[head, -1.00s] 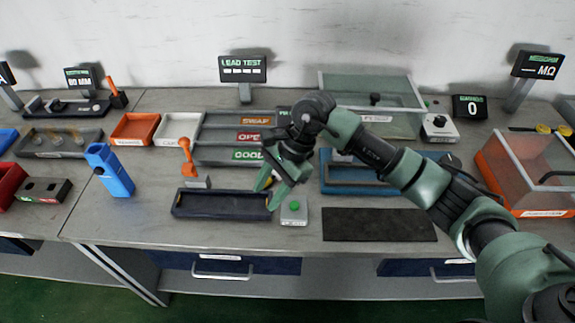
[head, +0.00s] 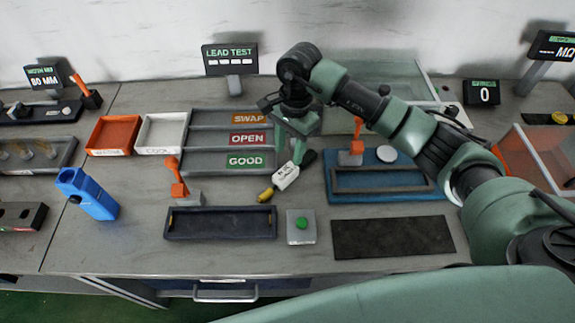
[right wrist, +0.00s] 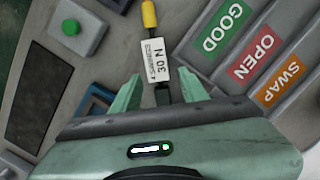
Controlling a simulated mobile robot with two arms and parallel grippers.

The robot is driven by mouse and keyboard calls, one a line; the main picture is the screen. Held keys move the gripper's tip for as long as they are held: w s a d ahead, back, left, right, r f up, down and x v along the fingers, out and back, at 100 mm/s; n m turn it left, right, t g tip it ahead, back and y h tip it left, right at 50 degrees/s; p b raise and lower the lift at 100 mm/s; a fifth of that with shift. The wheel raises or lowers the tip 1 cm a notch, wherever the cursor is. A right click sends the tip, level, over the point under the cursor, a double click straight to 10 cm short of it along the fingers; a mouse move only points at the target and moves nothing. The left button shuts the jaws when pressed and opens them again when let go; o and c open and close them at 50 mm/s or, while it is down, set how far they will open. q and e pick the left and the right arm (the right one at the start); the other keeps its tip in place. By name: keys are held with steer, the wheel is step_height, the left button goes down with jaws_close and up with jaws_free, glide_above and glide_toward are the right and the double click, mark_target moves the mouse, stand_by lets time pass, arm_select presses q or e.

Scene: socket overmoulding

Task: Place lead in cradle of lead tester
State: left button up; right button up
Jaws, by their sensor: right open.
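The lead shows in the head view as a white label sleeve (head: 285,177) with a yellow end (head: 266,195) and a black end. It lies slanted, right of the dark cradle tray (head: 220,236), and is outside it. The tray looks empty. My right gripper (head: 297,150) is over the lead's black end. In the right wrist view, its open fingers (right wrist: 161,92) stand either side of the lead (right wrist: 160,62), apart from the label. An orange-handled clamp (head: 177,180) stands behind the tray, and a green-button box (head: 301,225) is to its right. My left gripper is out of view.
A sorting rack (head: 190,158) marked SWAP, OPEN and GOOD stands behind. A blue fixture (head: 400,195) with another orange clamp is to the right, a black mat (head: 392,237) in front of it. A blue tool (head: 88,195) stands left. Bench between tray and rack is partly clear.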

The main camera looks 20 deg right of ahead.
mark_target(289, 169)
steer(key=f+p, duration=0.1)
steer(key=s+f+p, duration=0.1)
steer(key=f, duration=0.1)
step_height(289, 169, down, 3)
steer(key=shift+w+a+r, duration=0.1)
steer(key=shift+w, duration=0.05)
jaws_close()
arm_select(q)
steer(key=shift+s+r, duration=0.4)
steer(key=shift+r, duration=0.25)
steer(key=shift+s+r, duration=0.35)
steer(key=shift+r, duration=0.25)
